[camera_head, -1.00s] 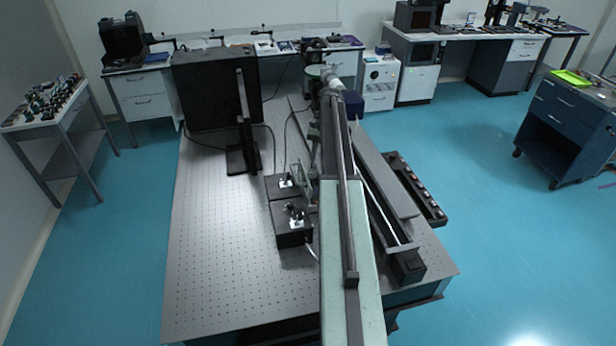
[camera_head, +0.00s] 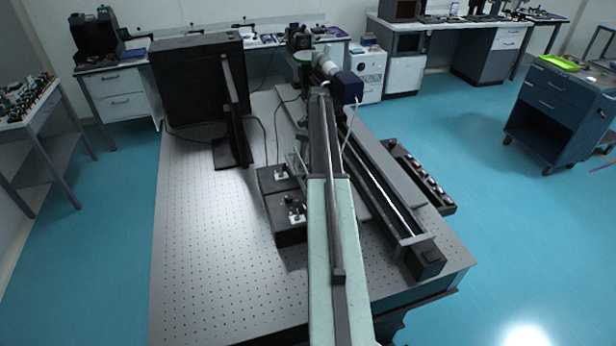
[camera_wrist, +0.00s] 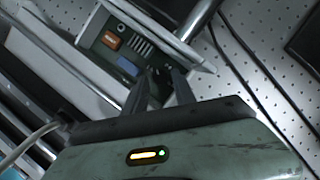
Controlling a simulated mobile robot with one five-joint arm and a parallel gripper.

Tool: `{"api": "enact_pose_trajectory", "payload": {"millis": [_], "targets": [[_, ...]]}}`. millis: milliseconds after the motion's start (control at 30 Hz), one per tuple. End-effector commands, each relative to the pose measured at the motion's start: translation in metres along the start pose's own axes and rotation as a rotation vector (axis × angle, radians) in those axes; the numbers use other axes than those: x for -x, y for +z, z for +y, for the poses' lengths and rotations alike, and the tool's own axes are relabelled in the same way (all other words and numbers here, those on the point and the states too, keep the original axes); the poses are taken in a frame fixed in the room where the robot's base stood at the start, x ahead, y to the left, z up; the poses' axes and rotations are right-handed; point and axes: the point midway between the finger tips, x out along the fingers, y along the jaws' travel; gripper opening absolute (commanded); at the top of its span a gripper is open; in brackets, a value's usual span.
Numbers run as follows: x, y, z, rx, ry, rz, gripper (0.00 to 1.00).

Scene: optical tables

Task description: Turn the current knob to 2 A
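In the wrist view my gripper (camera_wrist: 160,76) has two dark fingers that stand apart, with nothing clearly held between them. Just beyond the fingertips is a grey-green panel (camera_wrist: 133,45) with an orange rectangular part (camera_wrist: 112,40), a row of slots (camera_wrist: 143,48) and a blue rectangular part (camera_wrist: 127,66). I cannot tell whether the fingers touch it. I cannot make out a current knob or a reading in either view. In the head view my extended arm hides the gripper.
A black strip (camera_head: 420,178) lies at the right. The table's near left is clear.

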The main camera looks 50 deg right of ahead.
Motion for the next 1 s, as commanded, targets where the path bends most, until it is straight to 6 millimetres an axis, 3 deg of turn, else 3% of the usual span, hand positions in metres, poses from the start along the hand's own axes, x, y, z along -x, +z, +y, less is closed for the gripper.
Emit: {"api": "enact_pose_trajectory", "payload": {"millis": [33,100,400,500,533,1000], "targets": [[-0.018,-0.003,0.001,0.0,0.0,0.0,0.32],[-0.026,-0.002,0.001,-0.001,0.0,0.0,0.32],[-0.026,-0.001,0.001,-0.002,-0.001,0.0,0.32],[-0.026,-0.001,0.001,-0.002,-0.001,0.0,0.04],[-0.026,-0.001,0.001,-0.002,-0.001,0.0,0.0],[-0.025,-0.001,0.002,-0.089,-0.037,0.001,0.0]]}}
